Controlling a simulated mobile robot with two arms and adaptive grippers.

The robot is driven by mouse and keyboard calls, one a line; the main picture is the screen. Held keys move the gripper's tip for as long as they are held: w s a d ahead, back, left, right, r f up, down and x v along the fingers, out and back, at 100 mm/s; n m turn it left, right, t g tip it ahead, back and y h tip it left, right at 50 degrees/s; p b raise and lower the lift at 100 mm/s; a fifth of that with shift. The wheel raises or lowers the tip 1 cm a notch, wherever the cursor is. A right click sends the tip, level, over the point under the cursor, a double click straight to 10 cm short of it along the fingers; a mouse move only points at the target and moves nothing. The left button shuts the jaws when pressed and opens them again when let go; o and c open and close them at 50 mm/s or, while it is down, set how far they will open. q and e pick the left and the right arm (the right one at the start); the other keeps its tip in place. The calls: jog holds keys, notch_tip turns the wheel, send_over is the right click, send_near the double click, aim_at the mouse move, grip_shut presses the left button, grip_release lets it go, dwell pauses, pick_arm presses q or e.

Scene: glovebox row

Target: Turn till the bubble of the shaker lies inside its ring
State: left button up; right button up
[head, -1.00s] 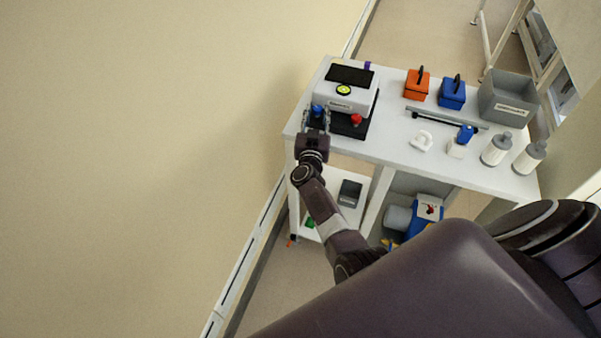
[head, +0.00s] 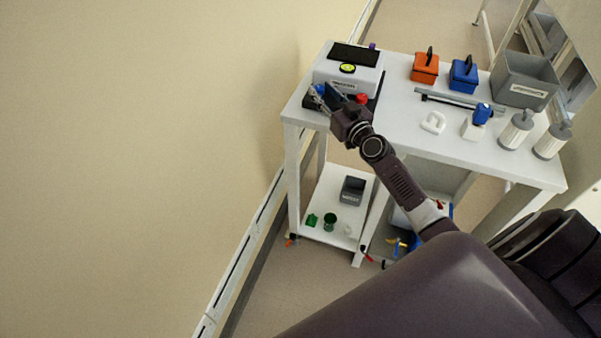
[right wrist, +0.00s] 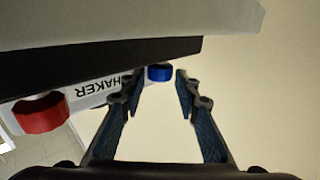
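The shaker (head: 325,74) is a white box with a dark top plate and a black base, at the left end of the white bench. A round yellow-green bubble level (head: 347,68) sits on it; the bubble is too small to place against its ring. A red knob (head: 361,98) is at the front right of its base, and also shows in the right wrist view (right wrist: 40,112). A blue knob (right wrist: 159,73) lies between and just beyond the parted fingertips of my right gripper (right wrist: 158,88), with gaps beside it. My right gripper (head: 326,96) is at the shaker's front left corner. My left gripper is out of view.
On the bench (head: 400,135) stand an orange box (head: 425,68), a blue box (head: 463,75), a grey bin (head: 524,82) and two white bottles. A rail (head: 455,102) lies in the middle. A lower shelf (head: 325,190) holds a dark bin and green items. A wall borders the left.

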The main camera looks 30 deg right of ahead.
jog(key=shift+d+f+n+y+b, duration=0.15)
jog(key=shift+f+n+y+b, duration=0.2)
jog(key=shift+y+b, duration=0.45)
jog(key=s, duration=0.5)
jog(key=s+a, duration=0.1)
jog(key=s, duration=0.2)
jog(key=shift+r, duration=0.15)
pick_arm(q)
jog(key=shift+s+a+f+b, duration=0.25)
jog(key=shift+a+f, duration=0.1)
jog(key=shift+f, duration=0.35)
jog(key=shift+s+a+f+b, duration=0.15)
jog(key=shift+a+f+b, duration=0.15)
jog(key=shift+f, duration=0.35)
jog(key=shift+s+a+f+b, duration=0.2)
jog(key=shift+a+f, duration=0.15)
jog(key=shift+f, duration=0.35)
pick_arm(e)
jog(key=s+a+f+g+h, duration=0.2)
jog(key=a+f+g, duration=0.5)
jog(key=a+f, duration=0.5)
jog(key=shift+a+f+g, duration=0.3)
jog(key=shift+f, duration=0.2)
jog(key=shift+o, duration=0.5)
